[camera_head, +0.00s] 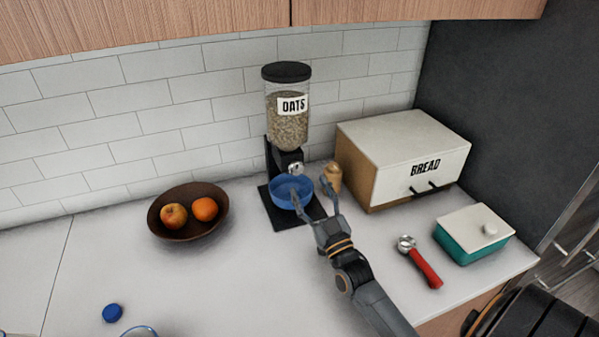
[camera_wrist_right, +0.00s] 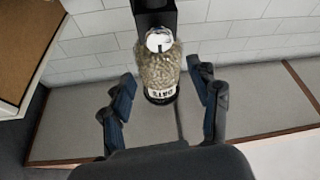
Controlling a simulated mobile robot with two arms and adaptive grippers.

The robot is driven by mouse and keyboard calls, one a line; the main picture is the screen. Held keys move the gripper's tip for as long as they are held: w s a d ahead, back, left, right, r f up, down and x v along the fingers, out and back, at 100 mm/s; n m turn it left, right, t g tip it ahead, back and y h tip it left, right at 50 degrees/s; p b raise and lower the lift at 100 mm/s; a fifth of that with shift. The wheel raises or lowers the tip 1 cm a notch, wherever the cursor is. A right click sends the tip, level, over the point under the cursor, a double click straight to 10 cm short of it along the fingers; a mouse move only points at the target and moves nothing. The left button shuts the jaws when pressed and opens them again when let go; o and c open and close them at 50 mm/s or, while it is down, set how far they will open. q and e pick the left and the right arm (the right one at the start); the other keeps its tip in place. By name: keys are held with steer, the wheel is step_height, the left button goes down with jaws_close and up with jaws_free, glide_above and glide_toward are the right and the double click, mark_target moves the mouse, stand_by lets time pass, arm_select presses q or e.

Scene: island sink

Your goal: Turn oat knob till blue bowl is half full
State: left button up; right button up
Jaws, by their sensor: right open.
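The oat dispenser (camera_head: 288,118) stands against the tiled wall, its clear jar largely filled with oats. Its silver knob (camera_head: 296,169) is at the front of the black neck, and shows in the right wrist view (camera_wrist_right: 159,41). The blue bowl (camera_head: 283,198) sits on the black base below it; I see blue inside and no clear oats, though a finger covers part. My right gripper (camera_head: 309,190) is open and empty, in front of the knob, over the bowl's right side. In its wrist view the knob lies between and beyond the fingertips (camera_wrist_right: 160,75). My left gripper is out of view.
A tan wooden object (camera_head: 332,174) stands just behind my right finger, close to the bread box (camera_head: 362,178). A fruit bowl (camera_head: 160,221) is at left. A red-handled tool (camera_head: 425,268) and teal butter dish (camera_head: 461,246) lie at right. The front-middle counter is mostly clear.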

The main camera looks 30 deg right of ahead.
mark_target(297, 170)
steer(key=w, duration=0.4)
steer(key=shift+w+d+r+p, duration=0.1)
steer(key=shift+w+d+p, duration=0.2)
steer(key=shift+p, duration=0.05)
steer(key=shift+w, duration=0.4)
steer(key=shift+w+d+r+p, duration=0.15)
steer(key=shift+w+p, duration=0.25)
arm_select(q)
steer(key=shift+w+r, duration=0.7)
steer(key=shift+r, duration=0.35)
arm_select(e)
steer(key=c, duration=1.2)
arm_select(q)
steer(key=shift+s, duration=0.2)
arm_select(e)
steer(key=shift+o, duration=0.2)
steer(key=shift+m+h, duration=0.3)
steer(key=shift+m, duration=0.2)
